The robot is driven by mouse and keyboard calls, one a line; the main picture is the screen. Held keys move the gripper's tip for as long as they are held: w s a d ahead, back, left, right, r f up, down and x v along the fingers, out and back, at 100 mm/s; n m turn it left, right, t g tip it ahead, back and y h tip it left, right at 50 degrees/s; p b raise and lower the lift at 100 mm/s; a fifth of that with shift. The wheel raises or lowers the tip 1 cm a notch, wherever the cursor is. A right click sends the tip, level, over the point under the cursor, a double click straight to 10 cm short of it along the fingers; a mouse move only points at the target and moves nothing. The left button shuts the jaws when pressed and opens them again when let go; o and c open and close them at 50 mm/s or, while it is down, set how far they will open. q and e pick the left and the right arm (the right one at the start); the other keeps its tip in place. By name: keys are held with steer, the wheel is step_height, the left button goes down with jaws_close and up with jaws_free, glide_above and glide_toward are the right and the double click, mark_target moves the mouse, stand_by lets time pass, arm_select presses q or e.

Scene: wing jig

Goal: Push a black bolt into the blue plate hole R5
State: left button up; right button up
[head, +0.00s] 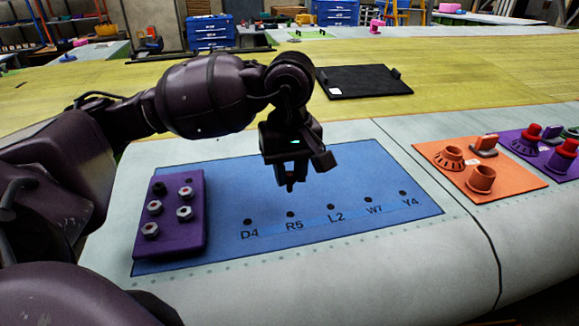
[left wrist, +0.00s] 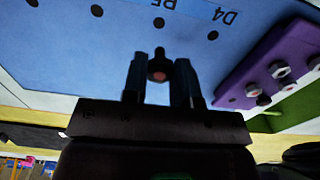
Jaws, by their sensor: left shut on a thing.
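My left gripper (head: 289,180) is above the blue plate (head: 340,175), fingers pointing down. In the left wrist view the left gripper (left wrist: 158,85) is shut on a black bolt (left wrist: 158,62) with a reddish spot on its end. The bolt is held in the air, apart from the plate. In the head view hole R5 (head: 290,214) lies below and in front of the fingers; hole R5 (left wrist: 160,22) also shows beyond the bolt in the left wrist view. Holes D4 (head: 248,221) and L2 (head: 330,207) lie on either side. My right gripper is not in view.
A purple block (head: 170,243) with several silver-topped bolts stands on the plate's left end. An orange plate (head: 520,182) with raised parts lies to the right, beside a purple one. A black tray (head: 362,82) lies behind on the yellow-green surface.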

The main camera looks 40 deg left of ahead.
arm_select(q)
steer(key=shift+d+f, duration=0.1)
steer(key=shift+f, duration=0.85)
steer(key=shift+f+b, duration=0.75)
steer(key=shift+f, duration=1)
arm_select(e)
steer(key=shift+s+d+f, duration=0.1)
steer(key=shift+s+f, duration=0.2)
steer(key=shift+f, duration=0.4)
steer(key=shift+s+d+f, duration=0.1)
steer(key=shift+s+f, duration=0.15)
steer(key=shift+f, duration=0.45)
arm_select(q)
steer(key=shift+b, duration=0.35)
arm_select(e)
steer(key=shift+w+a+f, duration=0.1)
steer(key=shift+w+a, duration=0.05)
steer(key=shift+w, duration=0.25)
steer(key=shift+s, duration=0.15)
arm_select(q)
steer(key=shift+f, duration=0.1)
steer(key=shift+f+b, duration=0.55)
steer(key=shift+f, duration=0.05)
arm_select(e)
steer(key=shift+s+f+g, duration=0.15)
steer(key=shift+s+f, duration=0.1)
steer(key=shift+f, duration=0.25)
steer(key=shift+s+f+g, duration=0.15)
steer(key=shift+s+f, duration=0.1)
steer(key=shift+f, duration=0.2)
